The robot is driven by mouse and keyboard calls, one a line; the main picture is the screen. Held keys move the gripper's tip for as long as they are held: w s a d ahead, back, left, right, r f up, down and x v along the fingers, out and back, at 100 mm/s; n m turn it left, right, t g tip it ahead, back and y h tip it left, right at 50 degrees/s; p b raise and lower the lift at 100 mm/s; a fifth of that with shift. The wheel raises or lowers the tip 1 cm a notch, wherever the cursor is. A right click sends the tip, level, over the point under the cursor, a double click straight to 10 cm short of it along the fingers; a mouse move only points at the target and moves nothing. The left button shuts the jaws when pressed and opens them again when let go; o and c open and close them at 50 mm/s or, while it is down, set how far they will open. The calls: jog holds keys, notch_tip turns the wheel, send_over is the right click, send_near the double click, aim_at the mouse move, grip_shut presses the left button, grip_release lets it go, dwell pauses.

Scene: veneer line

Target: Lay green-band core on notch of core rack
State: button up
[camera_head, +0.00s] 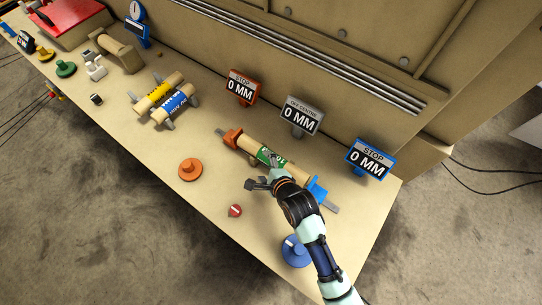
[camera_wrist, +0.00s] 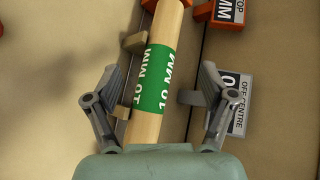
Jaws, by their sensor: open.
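The green-band core (camera_head: 247,144) is a pale wooden roll that lies between an orange end block (camera_head: 232,137) and a blue end block (camera_head: 318,190). In the wrist view the core (camera_wrist: 154,78) runs nearly upright through the picture, its green band between my fingers. My gripper (camera_head: 262,172) is open over the core, one finger on each side, with gaps to both. The core rack (camera_head: 143,117) stands to the left, largely hidden under a yellow-band core (camera_head: 157,94) and a blue-band core (camera_head: 171,106). Its notches are too small to make out.
An orange 0 MM sign (camera_head: 243,87), a grey one (camera_head: 301,116) and a blue one (camera_head: 369,158) stand behind the core. An orange knob (camera_head: 190,169), a small red knob (camera_head: 235,211) and a blue knob (camera_head: 295,250) stand in front. Bench between rack and core is mostly clear.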

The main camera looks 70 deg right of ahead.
jog(key=d+f+m, duration=0.1)
jog(key=s+d+f+m, duration=0.1)
jog(key=f, duration=0.1)
jog(key=d+f+m, duration=0.2)
jog(key=shift+s+d+f+g+h+b, duration=0.1)
jog(key=shift+s+f+g+h+b, duration=0.1)
jog(key=shift+s+g+h+b, duration=0.15)
jog(key=x, duration=0.4)
jog(key=shift+d+f+b, duration=0.25)
jog(key=shift+f+b, duration=0.05)
jog(key=shift+f, duration=0.05)
jog(key=shift+r, duration=0.1)
grip_shut()
notch_tip(320, 180, up, 20)
jog(key=p, duration=0.3)
